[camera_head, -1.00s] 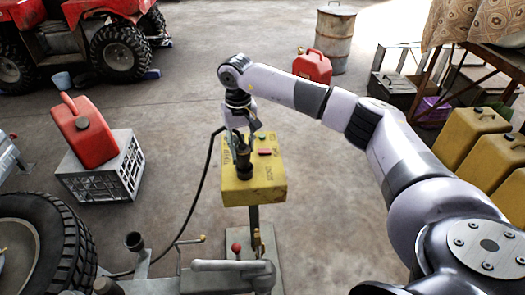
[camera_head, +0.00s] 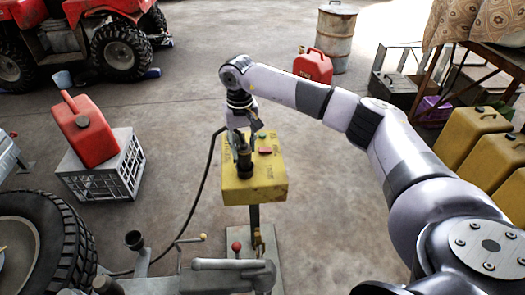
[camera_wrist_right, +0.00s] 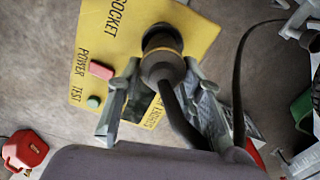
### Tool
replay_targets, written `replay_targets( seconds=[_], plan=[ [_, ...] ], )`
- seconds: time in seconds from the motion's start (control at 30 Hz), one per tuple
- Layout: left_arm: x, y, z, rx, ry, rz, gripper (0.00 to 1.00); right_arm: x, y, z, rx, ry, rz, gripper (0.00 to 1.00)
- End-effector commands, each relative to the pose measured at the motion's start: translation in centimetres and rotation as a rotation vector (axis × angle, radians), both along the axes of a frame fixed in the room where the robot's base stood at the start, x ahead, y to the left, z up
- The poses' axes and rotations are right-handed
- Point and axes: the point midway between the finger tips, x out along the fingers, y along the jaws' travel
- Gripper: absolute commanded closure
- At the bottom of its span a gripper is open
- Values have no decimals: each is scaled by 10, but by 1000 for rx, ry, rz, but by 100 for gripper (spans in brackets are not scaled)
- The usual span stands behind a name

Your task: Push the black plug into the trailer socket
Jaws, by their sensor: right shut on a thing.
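The black plug (camera_head: 243,158) stands upright over the top face of the yellow box (camera_head: 268,186). My right gripper (camera_head: 241,140) is shut on the plug from above. In the right wrist view the plug (camera_wrist_right: 163,65) sits between the two fingers, with its black cable running back between them. The dark round trailer socket (camera_wrist_right: 160,34) shows just beyond the plug's end, by the word SOCKET. The plug is lined up with it and appears to meet it; how deep it sits is hidden. My left gripper is out of view.
The box carries a red button (camera_wrist_right: 101,70) and a green button (camera_wrist_right: 93,102) beside the socket. The black cable (camera_head: 206,185) hangs left of the box. A red fuel can (camera_head: 86,132) stands on a grey crate (camera_head: 118,178). Yellow cans (camera_head: 470,140) stand right.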

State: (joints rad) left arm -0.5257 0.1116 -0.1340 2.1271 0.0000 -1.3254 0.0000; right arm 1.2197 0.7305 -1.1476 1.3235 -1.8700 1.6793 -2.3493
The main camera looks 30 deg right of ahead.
Motion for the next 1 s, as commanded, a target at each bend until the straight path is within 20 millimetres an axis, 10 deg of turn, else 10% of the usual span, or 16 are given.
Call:
replay_targets(
  seconds=[0.17, 0.2, 1.0],
  plan=[
    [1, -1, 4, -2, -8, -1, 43, 0, 0, -1, 1, -1, 1, 100],
    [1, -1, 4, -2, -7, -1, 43, 0, 0, -1, 1, -1, 1, 65],
    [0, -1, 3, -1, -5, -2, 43, 0, 0, -1, 0, 0, 0, 26]
  ],
)
